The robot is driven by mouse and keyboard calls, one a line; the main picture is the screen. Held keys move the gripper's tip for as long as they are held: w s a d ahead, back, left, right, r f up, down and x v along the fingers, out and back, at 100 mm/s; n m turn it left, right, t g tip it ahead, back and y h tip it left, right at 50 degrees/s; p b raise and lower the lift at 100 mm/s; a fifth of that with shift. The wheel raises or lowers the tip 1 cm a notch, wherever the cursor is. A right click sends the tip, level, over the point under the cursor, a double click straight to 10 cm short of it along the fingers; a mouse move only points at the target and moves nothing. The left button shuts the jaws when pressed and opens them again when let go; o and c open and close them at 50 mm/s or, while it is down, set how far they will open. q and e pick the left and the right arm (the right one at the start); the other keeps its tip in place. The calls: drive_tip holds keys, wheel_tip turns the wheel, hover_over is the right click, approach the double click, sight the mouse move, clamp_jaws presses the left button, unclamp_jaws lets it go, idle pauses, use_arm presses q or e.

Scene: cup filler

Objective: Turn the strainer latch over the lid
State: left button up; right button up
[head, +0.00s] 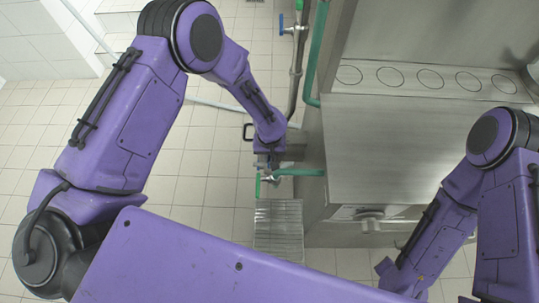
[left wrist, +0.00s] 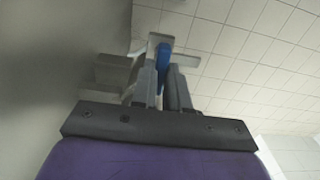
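My left gripper (head: 267,162) points down beside the steel machine in the head view, just above a pipe fitting with a green handle. In the left wrist view its grey fingers (left wrist: 162,85) are close together, with a narrow blue bar (left wrist: 164,56) between them. The bar looks like the strainer latch, but its ends are hidden. Pale grey pieces sit around the fingertips, and I cannot tell which belong to the fingers. I cannot make out the strainer lid in either view. My right arm comes down at the right of the head view; its gripper does not show.
The steel machine (head: 375,150) fills the right, with a row of round openings (head: 430,78) on its ledge. Green pipes and a blue-handled valve (head: 283,25) run up its left side. The green handle (head: 258,187) is below my gripper, above a slatted grate (head: 278,230). Tiled floor is clear at left.

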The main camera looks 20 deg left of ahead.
use_arm(q)
clamp_jaws()
drive_tip(key=m, duration=0.4)
drive_tip(key=shift+m, duration=0.4)
drive_tip(key=m, duration=0.4)
drive_tip(key=shift+m, duration=0.3)
drive_tip(key=m, duration=0.4)
drive_tip(key=shift+w+r+m, duration=0.1)
drive_tip(key=shift+m, duration=2.2)
drive_tip(key=o, duration=0.7)
unclamp_jaws()
drive_tip(key=shift+o, duration=0.2)
